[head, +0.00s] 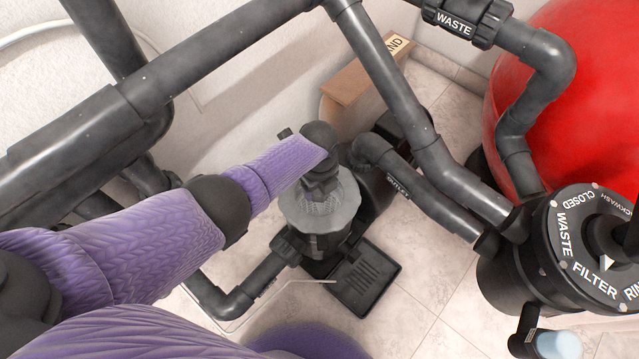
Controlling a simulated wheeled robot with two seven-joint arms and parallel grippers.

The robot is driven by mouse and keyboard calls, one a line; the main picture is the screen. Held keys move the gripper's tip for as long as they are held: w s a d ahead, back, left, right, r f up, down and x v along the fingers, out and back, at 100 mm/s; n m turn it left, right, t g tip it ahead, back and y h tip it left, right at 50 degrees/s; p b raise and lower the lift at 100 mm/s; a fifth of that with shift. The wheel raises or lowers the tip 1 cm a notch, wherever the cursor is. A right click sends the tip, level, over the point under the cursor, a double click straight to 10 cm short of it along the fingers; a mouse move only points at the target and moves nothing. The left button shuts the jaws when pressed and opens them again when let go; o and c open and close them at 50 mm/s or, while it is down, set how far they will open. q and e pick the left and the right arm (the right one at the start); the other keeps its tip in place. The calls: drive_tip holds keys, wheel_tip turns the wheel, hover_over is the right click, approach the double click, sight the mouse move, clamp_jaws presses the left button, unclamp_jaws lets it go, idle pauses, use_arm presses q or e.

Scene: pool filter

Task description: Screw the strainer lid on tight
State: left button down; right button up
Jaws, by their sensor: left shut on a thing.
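The strainer lid (335,213) is a grey, partly see-through disc with a notched rim. It sits on top of the dark strainer pot (318,243) of the pump, in the middle of the view. My left gripper (322,187) reaches down onto the lid's centre from above and is shut on it. The gripper and wrist hide the grip and the far part of the lid, so the exact hold and the thread cannot be seen. My right gripper is not in view.
The black pump (380,185) and an outlet pipe (435,195) stand right of the lid. Thick grey pipes (385,65) cross above. A valve head (590,250) and red tank (590,110) are at right. A brown-topped box (365,85) stands behind. Tiled floor (430,285) is clear in front.

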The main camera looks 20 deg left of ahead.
use_arm(q)
drive_tip(key=shift+m, duration=0.5)
unclamp_jaws()
drive_tip(key=shift+r+p, duration=1.7)
drive_tip(key=shift+r, duration=0.6)
drive_tip(key=shift+f, duration=0.2)
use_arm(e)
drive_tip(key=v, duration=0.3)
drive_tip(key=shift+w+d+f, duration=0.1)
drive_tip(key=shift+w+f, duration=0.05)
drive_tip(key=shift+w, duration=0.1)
use_arm(q)
drive_tip(key=shift+r+n, duration=0.1)
drive_tip(key=shift+n, duration=0.6)
drive_tip(key=n, duration=1)
drive_tip(key=shift+p, duration=0.35)
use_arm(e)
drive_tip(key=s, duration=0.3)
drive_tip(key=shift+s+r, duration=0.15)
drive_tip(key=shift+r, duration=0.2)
